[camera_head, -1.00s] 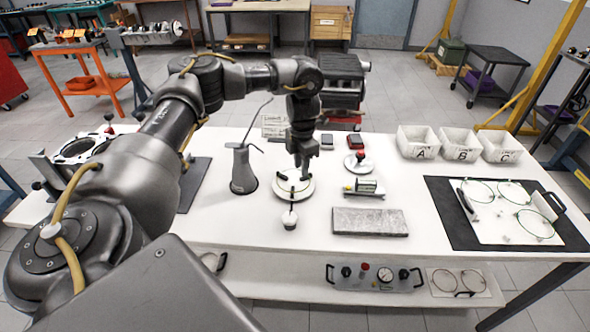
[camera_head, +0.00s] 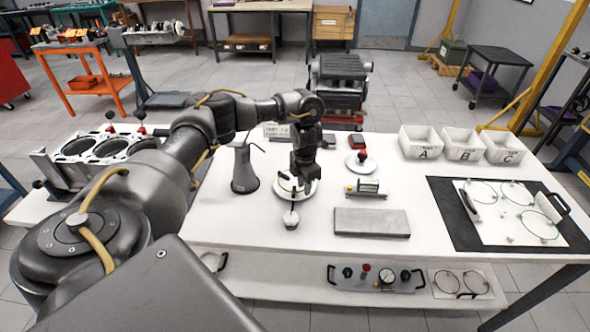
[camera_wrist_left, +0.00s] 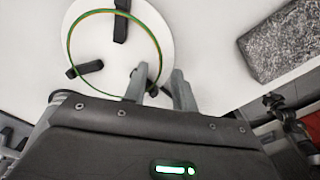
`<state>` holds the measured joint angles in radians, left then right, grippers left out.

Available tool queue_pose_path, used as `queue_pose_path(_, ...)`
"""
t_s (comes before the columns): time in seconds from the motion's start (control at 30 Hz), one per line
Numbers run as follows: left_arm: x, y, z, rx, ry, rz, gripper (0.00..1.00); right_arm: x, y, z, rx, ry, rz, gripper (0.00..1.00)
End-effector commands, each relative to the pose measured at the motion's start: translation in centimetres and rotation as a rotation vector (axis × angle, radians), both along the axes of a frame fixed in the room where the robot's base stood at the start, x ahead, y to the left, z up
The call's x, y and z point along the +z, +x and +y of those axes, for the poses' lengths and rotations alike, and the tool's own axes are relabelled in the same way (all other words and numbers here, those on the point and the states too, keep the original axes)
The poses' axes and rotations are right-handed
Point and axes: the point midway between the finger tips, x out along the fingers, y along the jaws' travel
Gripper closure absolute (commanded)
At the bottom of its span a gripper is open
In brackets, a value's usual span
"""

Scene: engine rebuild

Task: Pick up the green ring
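A thin green ring (camera_wrist_left: 158,45) rests around black supports on a round white stand (camera_wrist_left: 98,50) in the left wrist view. The stand also shows in the head view (camera_head: 281,190), partly hidden by my left gripper (camera_head: 302,183). In the left wrist view my left gripper (camera_wrist_left: 160,84) is open, its two fingers apart. The near right part of the ring appears between the fingers. I cannot tell whether either finger touches it. My right gripper is not in view.
A dark grey conical can (camera_head: 243,172) stands left of the stand. A grey slab (camera_head: 371,222) lies to its right. A white tray (camera_head: 492,232) with more green rings lies on a black mat at right. Bins (camera_head: 424,152) stand behind. An engine block (camera_head: 82,148) is at left.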

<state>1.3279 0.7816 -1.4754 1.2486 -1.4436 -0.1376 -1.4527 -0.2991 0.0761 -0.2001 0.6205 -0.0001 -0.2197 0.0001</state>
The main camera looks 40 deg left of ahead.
Motion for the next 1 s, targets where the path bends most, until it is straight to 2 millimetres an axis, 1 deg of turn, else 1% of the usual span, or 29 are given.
queue_pose_path(0.9, -0.48, 0.00, 0.00, 0.001, 0.000, 0.000, 0.73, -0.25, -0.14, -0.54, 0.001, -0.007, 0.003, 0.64)
queue_pose_path(0.97, -0.48, 0.00, 0.00, 0.001, 0.000, 0.000, 0.79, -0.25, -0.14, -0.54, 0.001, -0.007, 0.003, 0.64)
queue_pose_path(1.0, -0.48, 0.00, 0.00, 0.001, 0.000, 0.000, 0.85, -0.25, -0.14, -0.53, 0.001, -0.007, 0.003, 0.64)
